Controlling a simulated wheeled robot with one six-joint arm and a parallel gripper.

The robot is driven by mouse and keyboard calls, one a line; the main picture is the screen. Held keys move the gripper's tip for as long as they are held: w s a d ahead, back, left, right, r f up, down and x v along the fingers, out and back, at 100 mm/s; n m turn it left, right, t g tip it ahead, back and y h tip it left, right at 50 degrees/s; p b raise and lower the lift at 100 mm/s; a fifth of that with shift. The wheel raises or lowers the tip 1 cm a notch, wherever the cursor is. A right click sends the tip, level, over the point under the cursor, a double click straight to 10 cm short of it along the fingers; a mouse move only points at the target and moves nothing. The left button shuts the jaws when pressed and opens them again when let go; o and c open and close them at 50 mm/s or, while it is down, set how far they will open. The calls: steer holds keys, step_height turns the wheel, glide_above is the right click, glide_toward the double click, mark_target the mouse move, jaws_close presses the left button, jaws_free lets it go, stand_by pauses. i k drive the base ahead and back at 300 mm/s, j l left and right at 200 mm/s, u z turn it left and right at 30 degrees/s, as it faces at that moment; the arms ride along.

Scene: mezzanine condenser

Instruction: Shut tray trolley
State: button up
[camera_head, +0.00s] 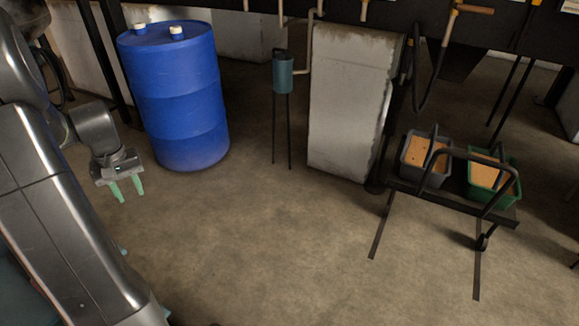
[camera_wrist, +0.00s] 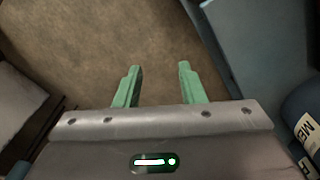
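The tray trolley (camera_head: 448,195) is a low black cart at the right in the head view, with a black push handle toward me. It carries a grey bin (camera_head: 426,161) and a green bin (camera_head: 487,180), both with orange-brown contents. It stands on the floor beside a pale block, its back end under a dark structure. My gripper (camera_head: 127,190) hangs at the left in the head view, far from the trolley. Its green fingers are apart with nothing between them, also in the wrist view (camera_wrist: 158,82). The trolley does not show in the wrist view.
A blue drum (camera_head: 175,95) stands at the back left, close to my gripper. A small teal cylinder on thin legs (camera_head: 283,75) and a worn white block (camera_head: 347,100) stand mid-back. The middle floor is clear.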

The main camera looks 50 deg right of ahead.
mark_target(450, 194)
steer(key=z, duration=3.2)
steer(key=i+j, duration=0.55)
steer(key=i, duration=0.15)
steer(key=i+j, duration=0.55)
steer(key=i, duration=0.1)
